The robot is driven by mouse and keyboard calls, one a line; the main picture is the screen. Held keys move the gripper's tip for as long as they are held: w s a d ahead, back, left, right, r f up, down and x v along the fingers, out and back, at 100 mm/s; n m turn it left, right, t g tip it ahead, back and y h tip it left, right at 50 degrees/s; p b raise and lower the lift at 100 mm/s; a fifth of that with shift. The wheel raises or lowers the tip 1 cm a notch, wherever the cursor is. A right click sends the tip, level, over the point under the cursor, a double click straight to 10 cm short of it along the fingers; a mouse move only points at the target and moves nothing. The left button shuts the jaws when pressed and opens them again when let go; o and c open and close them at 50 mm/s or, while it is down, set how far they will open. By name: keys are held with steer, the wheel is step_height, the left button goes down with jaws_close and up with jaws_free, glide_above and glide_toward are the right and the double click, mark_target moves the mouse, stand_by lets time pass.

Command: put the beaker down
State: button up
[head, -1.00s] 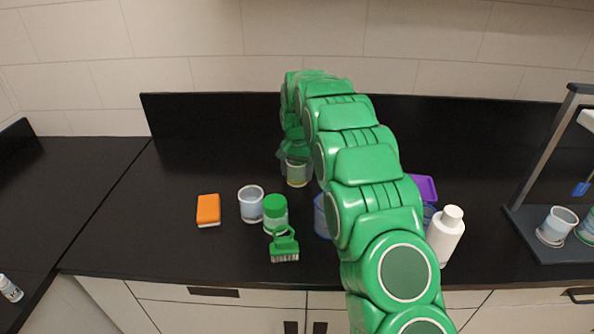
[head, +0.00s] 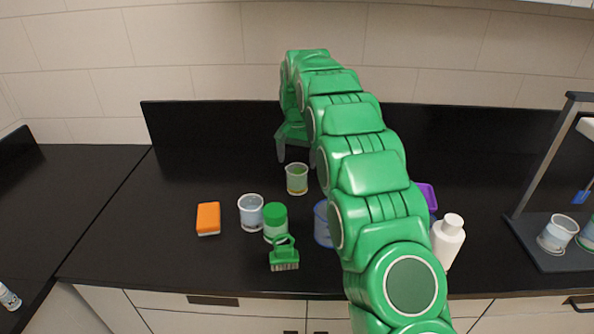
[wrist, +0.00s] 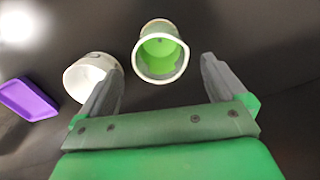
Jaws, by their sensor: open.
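A small clear beaker with yellow-green contents (head: 297,184) stands upright on the black counter, toward the back. In the wrist view the beaker (wrist: 158,38) appears with a pale rim and green inside, beyond and between my fingertips. My gripper (head: 297,160) is open and empty, raised above the beaker and apart from it. Both fingers also show spread wide in the wrist view (wrist: 161,70).
An orange sponge (head: 208,218), a clear cup (head: 251,213), a green-lidded jar (head: 275,222), a green brush (head: 284,253) and a blue container (head: 322,223) stand in front. A white bottle (head: 447,241) is at right.

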step_height(320, 180, up, 4)
steer(key=shift+f, duration=0.1)
steer(key=s+d+r+n, duration=0.1)
steer(key=s+d+r, duration=0.25)
steer(key=s, duration=0.55)
steer(key=s+d+r, duration=0.2)
steer(key=s+d, duration=0.3)
steer(key=s, duration=0.3)
steer(key=s+d+r+n, duration=0.1)
steer(key=s+d+r, duration=0.25)
steer(key=s, duration=0.55)
steer(key=s+d+f, duration=0.2)
steer(key=s, duration=0.8)
steer(key=s+d+f+n+g, duration=0.1)
steer(key=s+d+f, duration=0.1)
steer(key=s, duration=0.8)
steer(key=s+d+f, duration=0.2)
steer(key=s, duration=0.9)
steer(key=shift+f+n+g, duration=0.15)
steer(key=shift+n+g, duration=0.15)
steer(key=shift+g, duration=0.1)
